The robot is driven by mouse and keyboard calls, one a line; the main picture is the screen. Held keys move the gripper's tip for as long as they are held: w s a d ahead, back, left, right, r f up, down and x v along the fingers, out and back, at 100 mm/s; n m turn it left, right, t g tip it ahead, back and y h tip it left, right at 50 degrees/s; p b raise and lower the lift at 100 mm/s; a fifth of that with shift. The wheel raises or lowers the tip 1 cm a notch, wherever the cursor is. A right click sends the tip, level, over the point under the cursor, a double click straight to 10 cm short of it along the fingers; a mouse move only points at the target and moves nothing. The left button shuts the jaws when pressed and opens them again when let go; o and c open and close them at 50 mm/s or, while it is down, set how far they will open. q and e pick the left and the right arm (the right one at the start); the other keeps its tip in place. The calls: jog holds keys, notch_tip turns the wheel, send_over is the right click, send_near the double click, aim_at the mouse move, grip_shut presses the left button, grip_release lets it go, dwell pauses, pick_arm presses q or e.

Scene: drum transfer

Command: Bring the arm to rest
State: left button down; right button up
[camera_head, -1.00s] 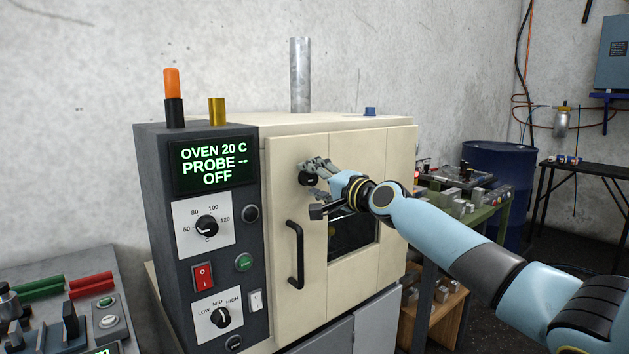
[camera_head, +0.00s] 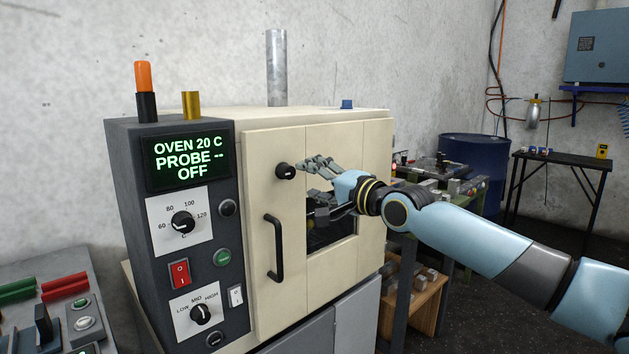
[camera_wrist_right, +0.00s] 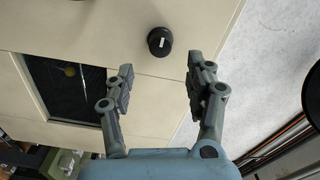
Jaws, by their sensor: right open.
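My right gripper (camera_head: 318,185) is open and empty in front of the oven's cream door (camera_head: 258,165). In the right wrist view its two fingers (camera_wrist_right: 160,85) are spread apart. A black round knob (camera_head: 286,171) on the door lies just left of the fingers in the head view, apart from them. In the right wrist view the knob (camera_wrist_right: 160,41) sits beyond the fingertips, between their lines. The door appears shut, with a black bar handle (camera_head: 274,248) and a dark window partly hidden by the gripper. My left gripper is in neither view.
The oven's display (camera_head: 188,160) reads OVEN 20 C, PROBE --, OFF. A green bench (camera_head: 480,195) with metal blocks and a blue drum (camera_head: 476,160) stand behind my right arm. A control panel (camera_head: 62,310) is at lower left. Dark floor is open at right.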

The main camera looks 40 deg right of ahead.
dwell(0.4)
jog(key=s+a+f+g+h+b, duration=0.1)
jog(key=s+f+g+b, duration=0.35)
jog(key=f, duration=1.15)
jog(key=s+f+g+b, duration=0.1)
jog(key=s+f, duration=0.6)
jog(key=f, duration=0.8)
jog(key=s+a+f+g+h+b, duration=0.1)
jog(key=s+f+g+b, duration=0.35)
jog(key=f, duration=1.15)
jog(key=s+a+f+n+g, duration=0.2)
jog(key=s+f, duration=0.6)
jog(key=s, duration=0.5)
jog(key=s+a+f+n+g+b, duration=0.1)
jog(key=s+a+f+n, duration=0.3)
jog(key=s, duration=1)
jog(key=s+a+f+n+g+b, duration=0.1)
jog(key=s+a+f+n+g, duration=0.2)
jog(key=s+f+n, duration=0.5)
jog(key=s+f+g, duration=0.1)
jog(key=s+f, duration=0.5)
jog(key=shift+s+a, duration=0.15)
jog(key=shift+s, duration=0.05)
